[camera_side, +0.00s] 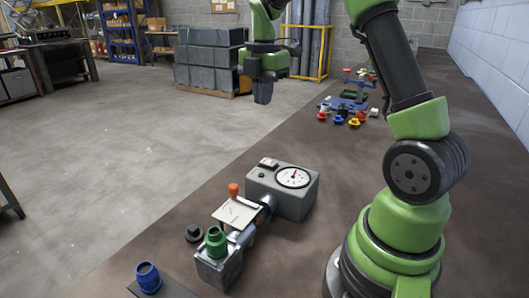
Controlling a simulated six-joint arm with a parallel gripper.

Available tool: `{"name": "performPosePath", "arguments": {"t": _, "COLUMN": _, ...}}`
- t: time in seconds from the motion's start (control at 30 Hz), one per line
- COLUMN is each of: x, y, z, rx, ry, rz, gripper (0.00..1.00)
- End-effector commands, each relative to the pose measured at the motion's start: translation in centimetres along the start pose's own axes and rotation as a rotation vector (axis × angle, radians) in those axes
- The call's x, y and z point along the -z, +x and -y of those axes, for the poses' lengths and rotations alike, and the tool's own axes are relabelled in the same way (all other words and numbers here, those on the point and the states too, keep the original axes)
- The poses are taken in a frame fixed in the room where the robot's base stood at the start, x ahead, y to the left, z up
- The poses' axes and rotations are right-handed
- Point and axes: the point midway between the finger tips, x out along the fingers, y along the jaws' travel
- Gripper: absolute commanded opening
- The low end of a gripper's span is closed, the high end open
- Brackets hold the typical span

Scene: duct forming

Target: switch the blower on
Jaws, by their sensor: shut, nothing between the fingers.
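The blower appears to be the grey box (283,190) on the table, with a round white dial (293,177) on its top. My gripper (263,98) is shut and empty, pointing down in the air, well above and behind the box in the picture. It touches nothing.
A duct fixture with an orange-knobbed plate (236,211) and a green fitting (216,241) joins the box at the front left. A black fitting (194,233) and a blue fitting (148,277) are near. Several coloured fittings (353,122) lie farther back. Table between is clear.

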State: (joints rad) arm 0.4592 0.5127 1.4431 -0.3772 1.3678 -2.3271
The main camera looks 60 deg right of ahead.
Motion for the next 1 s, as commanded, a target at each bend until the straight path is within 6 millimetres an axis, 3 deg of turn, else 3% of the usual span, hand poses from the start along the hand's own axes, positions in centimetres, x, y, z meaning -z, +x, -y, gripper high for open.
{"name": "performPosePath", "arguments": {"t": 0.2, "x": -1.2, "y": 1.2, "z": -0.3, "rx": 0.029, "ry": -0.091, "rz": -0.003, "gripper": 0.0}}
{"name": "performPosePath", "arguments": {"t": 0.63, "x": -1.1, "y": 1.9, "z": -0.3, "rx": 0.032, "ry": -0.095, "rz": -0.004, "gripper": 0.0}}
{"name": "performPosePath", "arguments": {"t": 0.77, "x": -1.1, "y": 3.8, "z": -0.2, "rx": 0.034, "ry": -0.095, "rz": -0.005, "gripper": 0.0}}
{"name": "performPosePath", "arguments": {"t": 1.0, "x": -1.1, "y": 9.0, "z": 0.0, "rx": 0.036, "ry": -0.095, "rz": -0.006, "gripper": 0.0}}
